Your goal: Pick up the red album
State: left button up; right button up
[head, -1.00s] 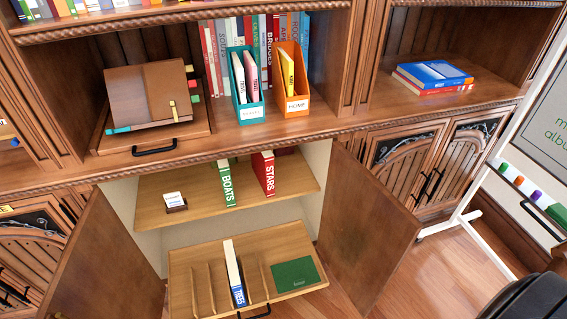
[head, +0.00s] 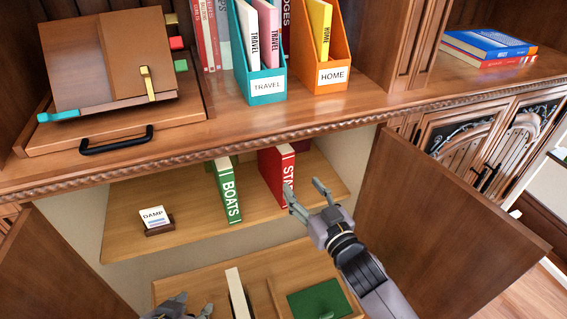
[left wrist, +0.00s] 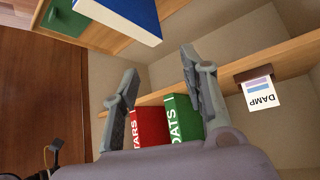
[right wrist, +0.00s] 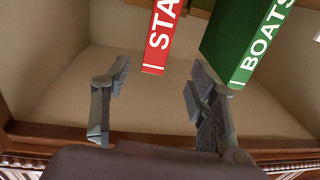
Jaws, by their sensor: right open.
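The red album (head: 275,172), lettered STARS, stands upright on the cabinet's upper inner shelf. It also shows in the right wrist view (right wrist: 160,40) and the left wrist view (left wrist: 149,122). My right gripper (head: 303,188) is open and empty in front of it; one fingertip overlaps the album's spine in the head view and hides some lettering. In the right wrist view the album's end lies beyond the gap between the fingers, apart from them. My left gripper (head: 182,305) is open and empty, low at the bottom edge of the head view.
A green BOATS album (head: 228,192) stands left of the red one, with a gap between. A DAMP card holder (head: 157,220) sits further left. Below, a pull-out tray (head: 215,270) holds a blue-and-white album (head: 239,295) and a green box (head: 320,300). Open doors (head: 450,215) flank the cabinet.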

aim_at(287, 167)
jog(key=b+x, duration=0.1)
jog(key=x, duration=0.5)
jog(key=shift+f, duration=0.1)
pick_arm(q)
jog(key=w+d+r+t+h+b, duration=0.2)
jog(key=w+d+r+t, duration=0.2)
jog(key=w+r+t, duration=0.55)
pick_arm(e)
jog(key=x, duration=0.5)
jog(key=shift+w, duration=0.15)
jog(key=shift+w+a, duration=0.15)
jog(key=shift+w, duration=0.05)
jog(key=x, duration=0.1)
jog(key=b+x, duration=0.1)
jog(key=x, duration=0.1)
jog(key=b+x, duration=0.1)
jog(key=shift+w+f, duration=0.4)
pick_arm(q)
notch_tip(287, 167, up, 12)
jog(key=s+d+t+h, duration=0.1)
jog(key=s+t+h, duration=0.1)
jog(key=t, duration=0.2)
jog(key=shift+f+m+h, duration=0.25)
jog(key=shift+m+h, duration=0.05)
jog(key=shift+h, duration=0.1)
jog(key=shift+t, duration=0.25)
pick_arm(e)
jog(key=shift+c, duration=0.3)
grip_shut()
